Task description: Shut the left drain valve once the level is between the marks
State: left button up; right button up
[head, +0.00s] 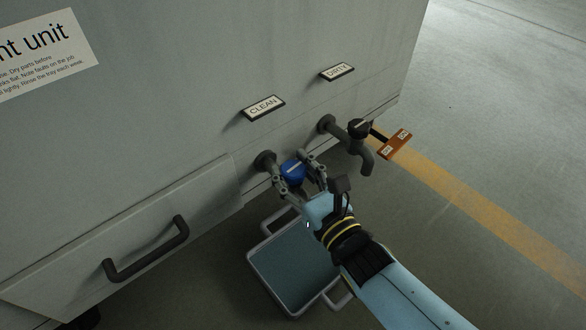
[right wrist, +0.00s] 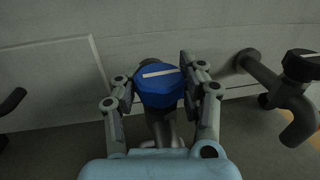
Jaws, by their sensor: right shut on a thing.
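The left drain valve, under the CLEAN label (head: 263,107), has a blue knob (head: 292,171) with a white line across its top. In the right wrist view the blue knob (right wrist: 158,88) sits between the fingers, its line nearly level and slightly raised at the right. My right gripper (head: 302,172) is shut on the knob, one finger on each side. The valve's spout is mostly hidden by the gripper. A grey-rimmed tray (head: 262,278) lies on the floor below, partly behind my right arm. I see no level marks and cannot make out any flow. My left gripper is not in view.
To the right, under the DIRTY label (head: 337,71), a second valve has a black knob (head: 358,128) and an orange tag (head: 395,144). A drawer with a dark handle (head: 147,250) is at left. Open floor with a yellow stripe (head: 470,207) lies at right.

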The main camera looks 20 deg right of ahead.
jog(key=shift+s+f, duration=0.1)
jog(key=shift+f, duration=0.05)
jog(key=o, duration=1)
jog(key=shift+c, duration=0.2)
jog(key=shift+o, duration=1.4)
jog(key=shift+y, duration=0.3)
